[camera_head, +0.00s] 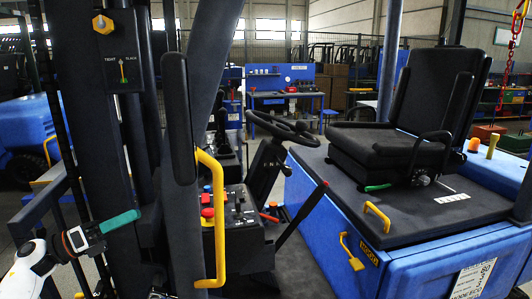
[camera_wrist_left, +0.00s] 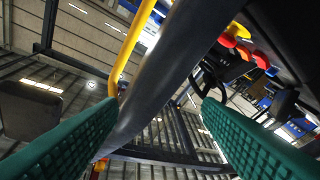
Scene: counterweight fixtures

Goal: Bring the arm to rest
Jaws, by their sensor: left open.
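My left arm, white and black, comes in at the lower left of the head view. Its left gripper (camera_head: 122,221) has green fingers and is near the dark mast and the grey post of the forklift. In the left wrist view the left gripper (camera_wrist_left: 160,102) is open, with its two green fingers wide apart. A dark post (camera_wrist_left: 160,70) shows between the fingers in that view; I cannot tell how near it is. Nothing is seen gripped. My right gripper is not in view.
A yellow grab handle (camera_head: 218,220) is beside the grey post. Levers and red knobs (camera_head: 207,213), a steering wheel (camera_head: 283,128) and a black seat (camera_head: 395,125) on the blue body (camera_head: 350,250) lie to the right. A tight/slack plate (camera_head: 123,73) is on the mast.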

